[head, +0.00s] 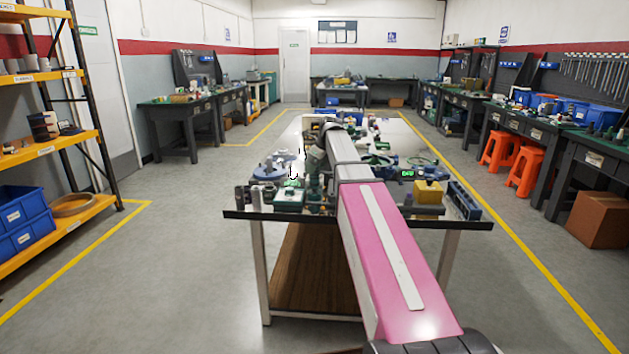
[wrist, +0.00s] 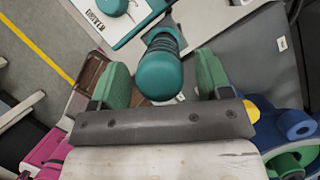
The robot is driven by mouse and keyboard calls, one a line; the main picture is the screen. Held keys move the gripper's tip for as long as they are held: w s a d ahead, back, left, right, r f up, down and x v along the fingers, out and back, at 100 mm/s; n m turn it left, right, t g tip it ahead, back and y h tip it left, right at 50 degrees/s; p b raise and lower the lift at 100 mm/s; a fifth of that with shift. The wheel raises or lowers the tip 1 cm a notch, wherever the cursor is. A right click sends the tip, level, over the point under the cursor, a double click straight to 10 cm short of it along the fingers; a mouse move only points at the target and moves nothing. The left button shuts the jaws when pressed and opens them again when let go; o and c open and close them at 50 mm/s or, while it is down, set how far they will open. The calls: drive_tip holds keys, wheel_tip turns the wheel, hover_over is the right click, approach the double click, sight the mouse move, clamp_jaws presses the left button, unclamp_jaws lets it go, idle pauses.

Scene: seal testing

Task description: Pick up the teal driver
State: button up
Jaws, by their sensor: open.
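In the wrist view, a teal ribbed, round-ended handle (wrist: 159,72), which looks like the teal driver, stands between the two green finger pads of my gripper (wrist: 163,78). My gripper is open, with a visible gap on each side of the handle. The handle's far end runs up toward a white plate with a teal edge (wrist: 128,33). How deep the handle sits between the fingers is hard to tell. In the head view my pink and white arm reaches over the table, and I cannot make out the driver or the fingertips there.
The table (head: 470,222) is crowded with small parts. A yellow block (head: 428,197) and a blue holder (head: 465,200) stand at its near right. A green-topped white box (head: 289,198) stands at near left. Blue and green round parts (wrist: 293,125) lie right of my gripper.

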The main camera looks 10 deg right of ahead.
drive_tip(key=shift+x, duration=0.85)
drive_tip(key=c, duration=1.1)
drive_tip(key=shift+r, duration=0.1)
